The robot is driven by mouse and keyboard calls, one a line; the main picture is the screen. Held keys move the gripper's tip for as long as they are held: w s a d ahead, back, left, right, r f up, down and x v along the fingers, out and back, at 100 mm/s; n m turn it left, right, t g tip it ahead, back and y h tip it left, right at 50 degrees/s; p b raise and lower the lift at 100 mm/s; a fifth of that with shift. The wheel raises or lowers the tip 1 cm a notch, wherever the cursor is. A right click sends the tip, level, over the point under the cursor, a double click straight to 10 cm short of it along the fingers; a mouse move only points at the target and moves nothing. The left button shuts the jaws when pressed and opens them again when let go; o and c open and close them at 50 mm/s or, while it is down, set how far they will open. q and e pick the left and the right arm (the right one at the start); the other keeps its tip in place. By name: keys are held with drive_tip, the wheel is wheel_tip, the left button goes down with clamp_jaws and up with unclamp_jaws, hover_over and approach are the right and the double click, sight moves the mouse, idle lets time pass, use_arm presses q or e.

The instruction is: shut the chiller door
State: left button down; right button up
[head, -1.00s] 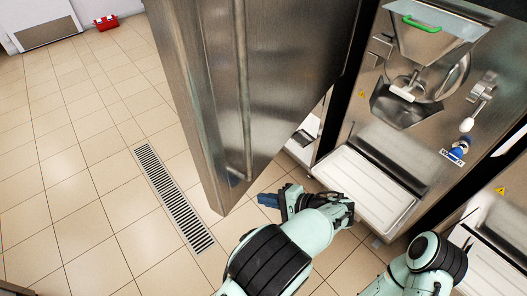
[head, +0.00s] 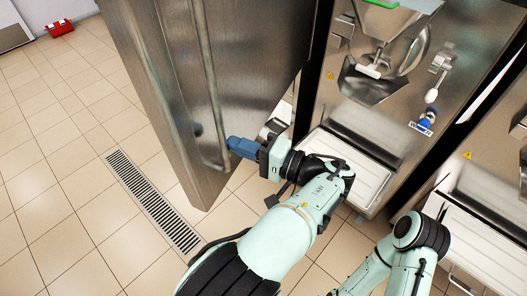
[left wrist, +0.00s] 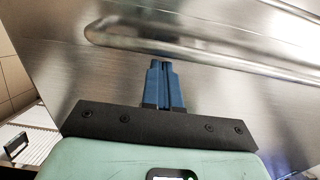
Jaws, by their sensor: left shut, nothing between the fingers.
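The chiller door (head: 225,75) is a tall stainless steel panel standing open, with a long vertical handle bar (head: 208,85) on its face. In the left wrist view the door (left wrist: 235,85) fills most of the picture, and the handle (left wrist: 190,45) runs across the top. My left gripper (head: 232,145) has blue fingers and is at the lower part of the door face, near the lower end of the handle. Its fingers (left wrist: 162,68) are shut and empty, pointing at the door. Whether they touch it I cannot tell. The right gripper is not in view.
A batch freezer (head: 385,100) with a white tray (head: 345,170) stands right of the door, and a second machine is at the right edge. A floor drain grate (head: 153,203) lies left of the door. A red box (head: 60,27) is far off.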

sight(215, 136)
use_arm(q)
drive_tip(key=shift+x, duration=1.75)
drive_tip(key=shift+w, duration=0.1)
